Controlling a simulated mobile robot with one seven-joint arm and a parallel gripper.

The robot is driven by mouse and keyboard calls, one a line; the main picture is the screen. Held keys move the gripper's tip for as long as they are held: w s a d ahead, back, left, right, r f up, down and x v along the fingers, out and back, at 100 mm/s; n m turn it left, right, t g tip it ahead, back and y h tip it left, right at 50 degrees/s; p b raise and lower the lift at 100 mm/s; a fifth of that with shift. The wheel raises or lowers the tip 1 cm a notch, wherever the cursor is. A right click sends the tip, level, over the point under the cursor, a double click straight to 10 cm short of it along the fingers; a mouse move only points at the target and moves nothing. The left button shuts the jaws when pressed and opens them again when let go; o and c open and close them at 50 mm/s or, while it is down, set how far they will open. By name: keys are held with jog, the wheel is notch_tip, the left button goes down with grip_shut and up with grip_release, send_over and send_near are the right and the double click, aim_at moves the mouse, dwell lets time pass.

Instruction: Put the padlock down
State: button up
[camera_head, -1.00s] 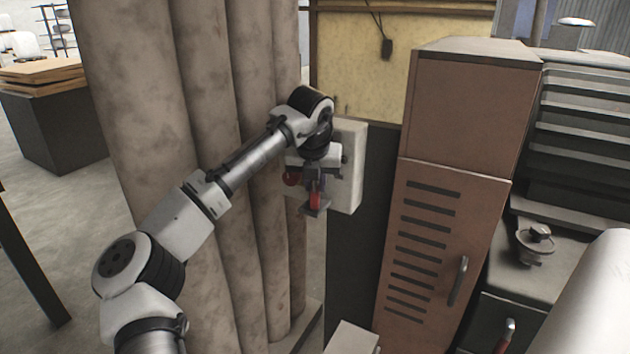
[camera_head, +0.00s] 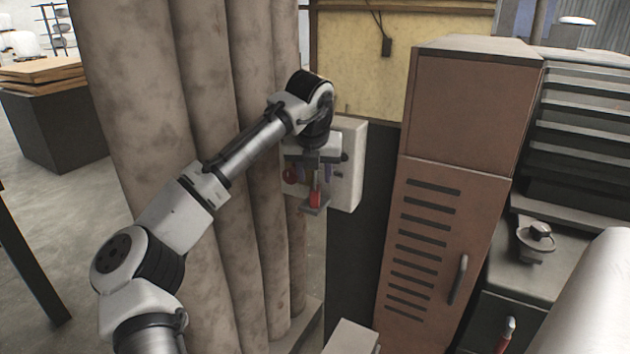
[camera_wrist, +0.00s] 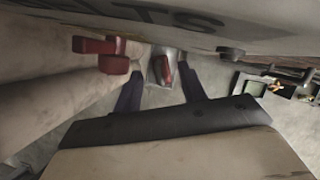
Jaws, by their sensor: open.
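The red padlock (camera_head: 314,199) is on a small grey ledge (camera_head: 318,211) at the front of a pale wall box (camera_head: 350,165). In the wrist view the padlock (camera_wrist: 166,70) shows beyond my fingertips, on the small grey ledge (camera_wrist: 151,75). My gripper (camera_head: 314,172) is above the padlock, with its fingers pointing down. In the wrist view my gripper (camera_wrist: 158,88) is open, with one dark finger on each side and nothing held between them.
A red knob (camera_head: 289,175) sticks out of the box left of the padlock; it also shows in the wrist view (camera_wrist: 105,50). Thick vertical pipes (camera_head: 205,150) stand left of the box. A brown locker (camera_head: 440,240) stands to the right.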

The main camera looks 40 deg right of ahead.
jog(key=v, duration=0.9)
jog(key=shift+r+b, duration=0.3)
jog(key=shift+a, duration=0.1)
